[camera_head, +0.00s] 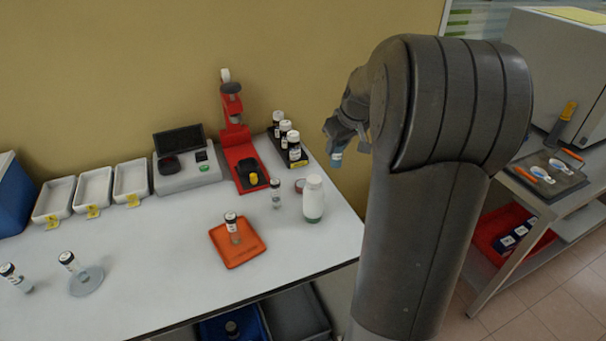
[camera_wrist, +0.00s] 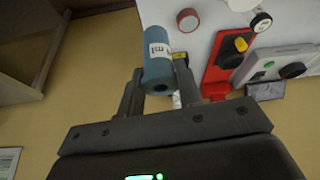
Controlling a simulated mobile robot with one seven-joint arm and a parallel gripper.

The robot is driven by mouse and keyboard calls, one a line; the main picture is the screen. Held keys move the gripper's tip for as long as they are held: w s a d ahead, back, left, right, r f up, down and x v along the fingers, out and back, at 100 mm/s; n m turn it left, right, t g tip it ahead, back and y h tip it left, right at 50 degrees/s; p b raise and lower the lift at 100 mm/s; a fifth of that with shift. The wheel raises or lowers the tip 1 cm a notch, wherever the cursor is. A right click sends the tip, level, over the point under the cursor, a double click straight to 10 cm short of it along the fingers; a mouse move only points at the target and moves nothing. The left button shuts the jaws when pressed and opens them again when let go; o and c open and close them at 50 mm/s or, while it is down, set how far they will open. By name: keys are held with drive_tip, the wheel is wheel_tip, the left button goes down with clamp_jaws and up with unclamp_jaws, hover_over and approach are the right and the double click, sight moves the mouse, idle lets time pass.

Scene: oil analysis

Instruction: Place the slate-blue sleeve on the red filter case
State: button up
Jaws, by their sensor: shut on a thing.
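The slate-blue sleeve (camera_head: 336,159) is a short cylinder; a white printed label shows on it in the wrist view (camera_wrist: 157,58). My gripper (camera_head: 343,139) is shut on it and holds it in the air near the bench's back right corner. In the wrist view the two fingers (camera_wrist: 159,88) stand on either side of the sleeve. A small round dark-red case (camera_head: 300,185), which looks like the red filter case, lies on the bench between a vial and a white bottle. It also shows in the wrist view (camera_wrist: 188,20), apart from the sleeve.
The white bottle (camera_head: 313,198) and a vial (camera_head: 276,193) stand close beside the red case. An orange tray (camera_head: 238,248) holds a vial.

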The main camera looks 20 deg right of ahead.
drive_tip(key=shift+w+a+f, duration=1.15)
drive_tip(key=shift+f, duration=0.5)
drive_tip(key=shift+w+a+f, duration=1.1)
drive_tip(key=shift+a+f, duration=0.1)
drive_tip(key=shift+f, duration=0.45)
drive_tip(key=shift+w+a+f, duration=1.15)
drive_tip(key=shift+f, duration=0.5)
drive_tip(key=shift+f, duration=0.15)
drive_tip(key=o, duration=1)
drive_tip(key=shift+c, duration=0.2)
